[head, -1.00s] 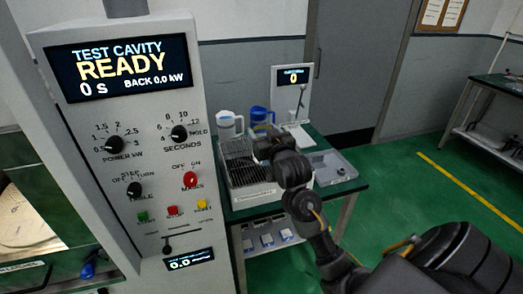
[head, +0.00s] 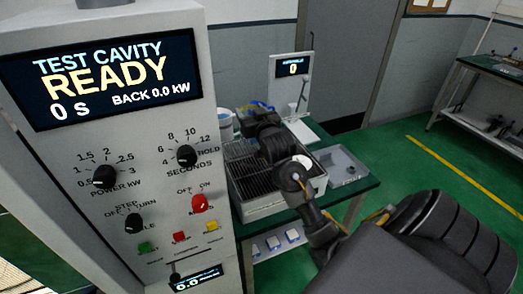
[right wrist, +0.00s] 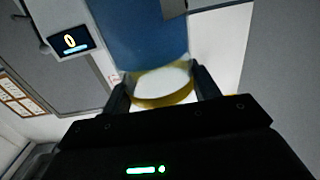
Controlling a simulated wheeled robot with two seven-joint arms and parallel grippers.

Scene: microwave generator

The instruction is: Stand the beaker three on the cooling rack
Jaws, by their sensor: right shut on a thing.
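The cooling rack (head: 243,178) is a dark wire grid in a pale tray on the green-topped table, right of the control panel. My right gripper (head: 246,113) is over the rack's far part in the head view, with my arm covering part of the rack. In the right wrist view my right gripper (right wrist: 163,90) is shut on a round, clear-looking beaker (right wrist: 162,103) with a yellowish rim. In the head view the held beaker is hidden by my gripper and arm. I cannot tell its number or whether it touches the rack. My left gripper is not in view.
A display stand (head: 291,80) reads 0. A grey tray (head: 342,165) lies to the right. The control panel (head: 125,150) rises close at left.

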